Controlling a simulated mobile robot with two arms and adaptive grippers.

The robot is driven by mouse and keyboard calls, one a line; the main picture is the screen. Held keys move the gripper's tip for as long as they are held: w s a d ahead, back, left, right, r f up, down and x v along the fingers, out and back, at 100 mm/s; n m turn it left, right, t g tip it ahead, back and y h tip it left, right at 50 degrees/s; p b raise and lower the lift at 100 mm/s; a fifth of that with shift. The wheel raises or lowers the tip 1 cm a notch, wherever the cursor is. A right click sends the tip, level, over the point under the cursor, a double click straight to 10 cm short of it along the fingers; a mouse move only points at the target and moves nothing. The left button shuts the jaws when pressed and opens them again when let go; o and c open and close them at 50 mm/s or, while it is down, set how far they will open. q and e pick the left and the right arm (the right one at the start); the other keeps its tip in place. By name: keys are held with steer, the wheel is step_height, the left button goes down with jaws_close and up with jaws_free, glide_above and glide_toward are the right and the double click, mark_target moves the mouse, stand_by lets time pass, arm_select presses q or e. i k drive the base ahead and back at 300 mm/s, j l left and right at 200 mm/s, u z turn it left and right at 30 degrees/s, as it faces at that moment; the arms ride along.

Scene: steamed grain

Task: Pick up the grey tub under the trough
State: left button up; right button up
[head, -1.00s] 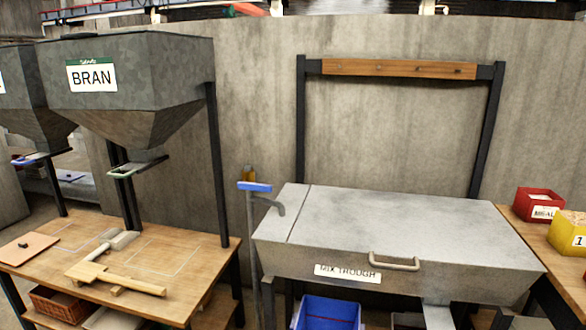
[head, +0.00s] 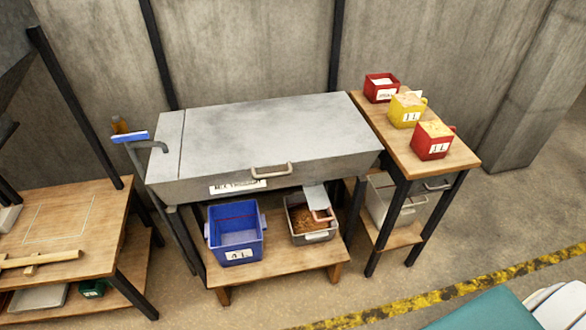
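The grey tub (head: 314,236) stands on the low wooden shelf under the mix trough (head: 270,140), right of a blue tub (head: 236,253). It holds brown grain-like stuff. Neither of my grippers is in view.
A wooden side table (head: 403,152) on the right bears two red boxes and a yellow one, with a pale bin (head: 385,205) below. A workbench (head: 95,215) stands left. A blue-handled tap (head: 130,137) is beside the trough. Floor in front shows yellow-black tape (head: 470,272).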

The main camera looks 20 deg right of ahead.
mark_target(305, 231)
steer(key=l+z, duration=0.1)
steer(key=z, duration=0.7)
